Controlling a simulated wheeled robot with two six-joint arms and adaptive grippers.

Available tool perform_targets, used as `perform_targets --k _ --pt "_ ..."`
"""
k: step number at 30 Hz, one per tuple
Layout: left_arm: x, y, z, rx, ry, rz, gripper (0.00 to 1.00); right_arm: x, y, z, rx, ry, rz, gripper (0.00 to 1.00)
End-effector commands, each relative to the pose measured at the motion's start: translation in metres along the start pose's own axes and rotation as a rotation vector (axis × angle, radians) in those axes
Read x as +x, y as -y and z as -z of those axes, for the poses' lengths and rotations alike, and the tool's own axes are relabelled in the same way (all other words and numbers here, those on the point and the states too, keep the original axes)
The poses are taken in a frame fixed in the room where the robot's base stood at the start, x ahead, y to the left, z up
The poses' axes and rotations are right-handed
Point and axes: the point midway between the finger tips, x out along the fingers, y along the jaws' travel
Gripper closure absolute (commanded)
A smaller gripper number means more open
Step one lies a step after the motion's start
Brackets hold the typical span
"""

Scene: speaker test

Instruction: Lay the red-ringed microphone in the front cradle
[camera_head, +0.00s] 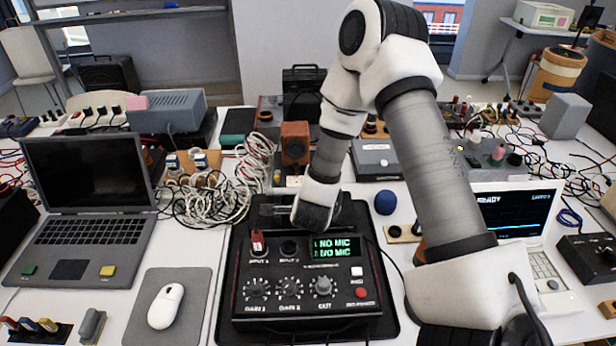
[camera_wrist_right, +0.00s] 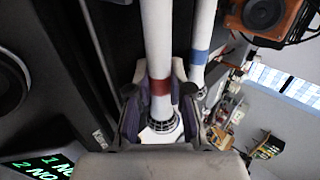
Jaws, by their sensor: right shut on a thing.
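My right gripper (camera_wrist_right: 160,112) is shut on the white microphone with a red ring (camera_wrist_right: 159,86), near its mesh head. A second white microphone with a blue ring (camera_wrist_right: 199,56) lies alongside, just right of the held one in the wrist view. In the head view my right gripper (camera_head: 316,208) is low behind the black mixer box (camera_head: 306,285), and the microphones are hidden there by my arm. I cannot make out the front cradle clearly. My left gripper is not in view.
The mixer's screen (camera_head: 335,247) reads NO MIC on two lines, and a red plug (camera_head: 258,242) is at input 1. A blue ball (camera_head: 385,202) lies right of my gripper. Coiled white cables (camera_head: 235,185), a laptop (camera_head: 90,200) and a wooden-fronted speaker (camera_head: 295,143) crowd the bench.

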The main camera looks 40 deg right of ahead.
Motion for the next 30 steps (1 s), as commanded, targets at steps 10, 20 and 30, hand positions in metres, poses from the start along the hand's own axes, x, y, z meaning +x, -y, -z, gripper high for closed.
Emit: perform_targets --k 10,20,30 --pt "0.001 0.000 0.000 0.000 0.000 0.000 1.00 0.001 -0.001 0.000 0.000 0.000 0.000 0.55" --pt "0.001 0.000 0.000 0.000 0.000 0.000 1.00 0.001 -0.001 0.000 0.000 0.000 -0.001 0.51" --pt "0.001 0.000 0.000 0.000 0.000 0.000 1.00 -0.046 0.000 -0.001 -0.003 0.002 0.002 0.51"
